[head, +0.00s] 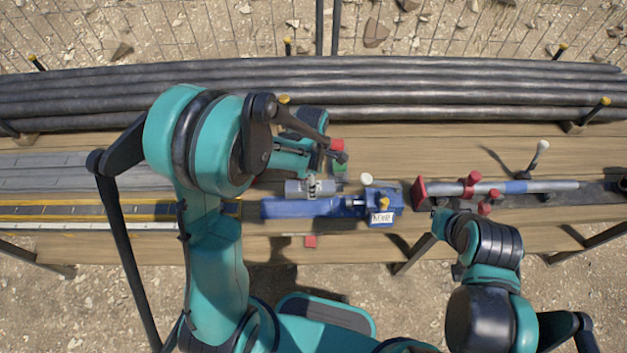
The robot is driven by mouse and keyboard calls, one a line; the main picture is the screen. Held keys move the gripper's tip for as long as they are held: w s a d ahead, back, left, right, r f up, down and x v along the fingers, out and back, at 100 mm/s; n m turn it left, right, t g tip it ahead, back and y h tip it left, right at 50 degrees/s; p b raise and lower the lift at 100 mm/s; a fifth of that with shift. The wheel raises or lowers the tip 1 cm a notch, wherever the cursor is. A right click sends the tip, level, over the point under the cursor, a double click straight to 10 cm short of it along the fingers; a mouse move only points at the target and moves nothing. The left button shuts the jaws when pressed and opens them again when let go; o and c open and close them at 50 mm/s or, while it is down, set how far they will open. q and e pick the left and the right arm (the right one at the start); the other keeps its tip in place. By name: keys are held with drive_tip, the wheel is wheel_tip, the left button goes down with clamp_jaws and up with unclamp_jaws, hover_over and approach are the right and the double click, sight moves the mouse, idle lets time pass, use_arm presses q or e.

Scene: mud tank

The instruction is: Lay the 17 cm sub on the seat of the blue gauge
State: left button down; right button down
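The blue gauge (282,209) lies along the middle of the bench, with a blue end block (387,203) and a white label at its right end. A short grey metal cylinder (296,189), likely the 17 cm sub, lies level at the gauge's back edge, over its left half. My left gripper (312,185) reaches down from behind, and its fingers appear closed around the cylinder. I cannot tell whether the cylinder touches the seat. My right gripper (441,222) is low beside the bench's front edge, right of the gauge; its fingers are mostly hidden by my wrist.
Long dark pipes (430,95) lie along the back. Right of the gauge, a silver rod (548,186) sits among red clamp parts (470,186). A yellow-edged dark strip (60,211) and grey slats (70,175) fill the left. Bare planks (430,150) show behind the gauge.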

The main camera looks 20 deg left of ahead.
use_arm(q)
drive_tip(key=shift+a+f+b, duration=0.15)
drive_tip(key=shift+f+b, duration=0.3)
drive_tip(key=shift+f, duration=0.25)
wheel_tip(320, 180, down, 6)
drive_tip(key=b, duration=0.5)
drive_tip(key=shift+f, duration=0.55)
drive_tip(key=shift+f+b, duration=0.45)
drive_tip(key=shift+b, duration=0.45)
drive_tip(key=shift+c, duration=2)
unclamp_jaws()
drive_tip(key=shift+r, duration=0.1)
